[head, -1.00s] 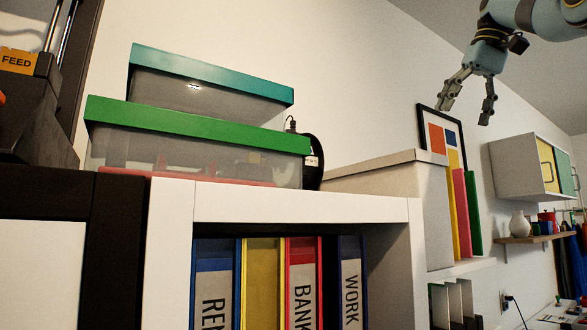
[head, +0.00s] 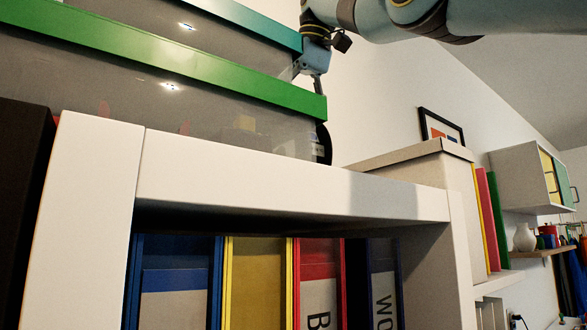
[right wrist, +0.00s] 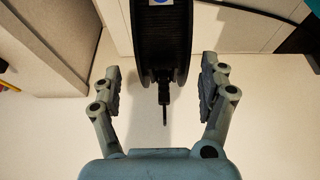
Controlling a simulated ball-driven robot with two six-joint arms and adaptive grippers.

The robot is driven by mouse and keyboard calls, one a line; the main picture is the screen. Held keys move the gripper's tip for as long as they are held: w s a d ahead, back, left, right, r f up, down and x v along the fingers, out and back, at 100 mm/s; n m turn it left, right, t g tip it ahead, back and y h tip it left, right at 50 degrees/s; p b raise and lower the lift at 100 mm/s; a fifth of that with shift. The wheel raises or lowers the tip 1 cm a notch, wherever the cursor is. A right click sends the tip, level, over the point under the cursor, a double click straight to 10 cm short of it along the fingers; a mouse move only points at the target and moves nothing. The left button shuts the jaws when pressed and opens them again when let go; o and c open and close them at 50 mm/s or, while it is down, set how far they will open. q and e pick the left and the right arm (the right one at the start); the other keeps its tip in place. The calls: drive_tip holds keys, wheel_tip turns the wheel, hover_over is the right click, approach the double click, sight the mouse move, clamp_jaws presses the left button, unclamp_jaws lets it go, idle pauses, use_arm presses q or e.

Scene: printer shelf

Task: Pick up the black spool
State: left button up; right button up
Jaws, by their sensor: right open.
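The black spool (head: 323,146) shows as a thin dark edge on top of the white shelf, just right of the green-lidded bin, which hides most of it. In the right wrist view the black spool (right wrist: 160,48) is upright and seen edge-on, with a thin dark piece sticking out below it. My right gripper (right wrist: 161,78) is open, with one finger on each side of the spool and a gap on both sides. In the head view the right gripper (head: 316,78) comes down above the spool, its fingers partly hidden behind the bins. My left gripper is out of view.
The green-lidded bin (head: 200,78) and a teal-lidded bin (head: 250,22) are stacked left of the spool. A beige box (head: 430,176) stands to the right. The white shelf (head: 290,190) holds several binders below. Some shelf top around the spool is clear.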

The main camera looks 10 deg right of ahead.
drive_tip(key=b+x, duration=0.1)
drive_tip(key=x, duration=0.1)
drive_tip(key=b+x, duration=0.1)
drive_tip(key=x, duration=0.2)
drive_tip(key=shift+w+a+f, duration=0.2)
drive_tip(key=shift+a+f, duration=0.05)
drive_tip(key=shift+w+f, duration=0.15)
drive_tip(key=shift+w, duration=0.1)
drive_tip(key=shift+s, duration=0.15)
drive_tip(key=c, duration=0.7)
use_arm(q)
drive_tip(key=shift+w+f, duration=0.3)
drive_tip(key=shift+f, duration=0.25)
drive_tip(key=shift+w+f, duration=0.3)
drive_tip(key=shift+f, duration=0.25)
use_arm(e)
clamp_jaws()
